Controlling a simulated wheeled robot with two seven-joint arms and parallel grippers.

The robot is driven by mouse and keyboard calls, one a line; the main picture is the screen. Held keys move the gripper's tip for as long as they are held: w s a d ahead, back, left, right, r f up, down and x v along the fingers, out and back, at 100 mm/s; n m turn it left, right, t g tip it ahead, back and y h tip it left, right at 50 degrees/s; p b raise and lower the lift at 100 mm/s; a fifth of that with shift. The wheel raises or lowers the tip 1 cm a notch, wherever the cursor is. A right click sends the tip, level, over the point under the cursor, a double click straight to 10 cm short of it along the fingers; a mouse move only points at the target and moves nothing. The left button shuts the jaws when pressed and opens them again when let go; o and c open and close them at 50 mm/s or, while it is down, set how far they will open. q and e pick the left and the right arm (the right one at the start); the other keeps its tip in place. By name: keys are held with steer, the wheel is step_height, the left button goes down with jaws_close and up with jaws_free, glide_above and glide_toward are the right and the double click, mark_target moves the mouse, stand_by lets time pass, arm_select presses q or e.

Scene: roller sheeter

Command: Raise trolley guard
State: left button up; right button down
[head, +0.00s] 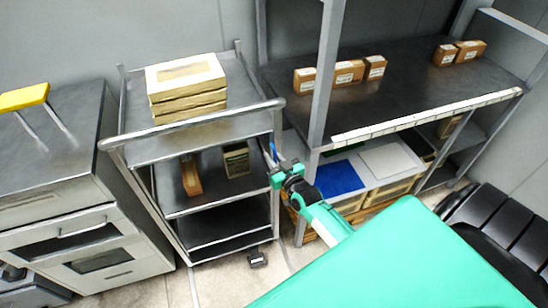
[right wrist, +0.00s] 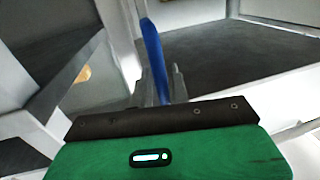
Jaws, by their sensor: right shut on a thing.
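The grey metal trolley (head: 165,150) stands left of centre in the head view, with several shelves and a round rail around its top. A narrow blue piece (head: 273,150) shows at its right side; in the right wrist view it is an upright, slightly tilted blue bar (right wrist: 154,58) in front of the gripper. My right gripper (head: 276,168) is at the trolley's right side, shut on the blue piece. Its fingers are partly hidden in both views. I cannot tell which part of the trolley is the guard. My left gripper is out of view.
Stacked cream boxes (head: 187,80) lie on the trolley's top, and smaller boxes (head: 237,160) stand on its middle shelf. A metal rack (head: 318,100) stands close on the right.

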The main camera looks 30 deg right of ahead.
steer(key=shift+w+a+r, duration=0.1)
steer(key=shift+a+r, duration=0.15)
steer(key=c, duration=1.7)
jaws_free()
steer(key=shift+c, duration=0.2)
steer(key=shift+o, duration=1.3)
steer(key=shift+a, duration=0.15)
steer(key=shift+d, duration=0.2)
steer(key=shift+s, duration=0.2)
steer(key=shift+s+f, duration=0.1)
steer(key=shift+s, duration=0.15)
steer(key=s+b, duration=0.2)
steer(key=s, duration=1.1)
steer(key=shift+a, duration=0.3)
